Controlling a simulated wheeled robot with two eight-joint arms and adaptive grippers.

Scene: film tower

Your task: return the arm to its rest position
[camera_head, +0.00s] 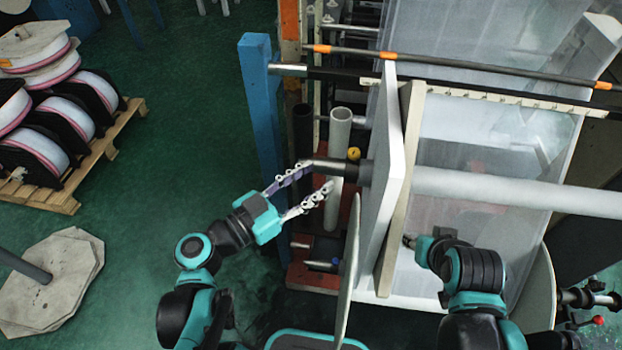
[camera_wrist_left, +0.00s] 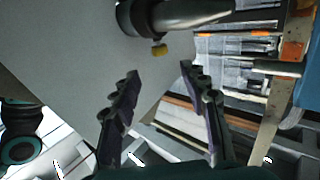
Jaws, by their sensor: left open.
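My left arm (camera_head: 230,232) reaches in from the lower left in the head view. Its left gripper (camera_head: 318,177) is open, with its fingers spread near the end of a dark shaft (camera_head: 360,171) and an upright white tube (camera_head: 340,128). In the left wrist view the left gripper (camera_wrist_left: 158,82) shows two parted fingers with nothing between them. The dark shaft end (camera_wrist_left: 180,14) with a yellow knob (camera_wrist_left: 159,50) lies beyond the fingers. My right arm (camera_head: 474,272) is bent in front of the machine's panels; its gripper fingers cannot be made out.
A blue post (camera_head: 264,120) stands close behind the left gripper. A white upright panel (camera_head: 394,165) and a thin disc edge (camera_head: 348,275) are to its right. A long white roller (camera_head: 500,190) runs right. Spools on a pallet (camera_head: 90,170) stand left. Green floor (camera_head: 180,130) is open between.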

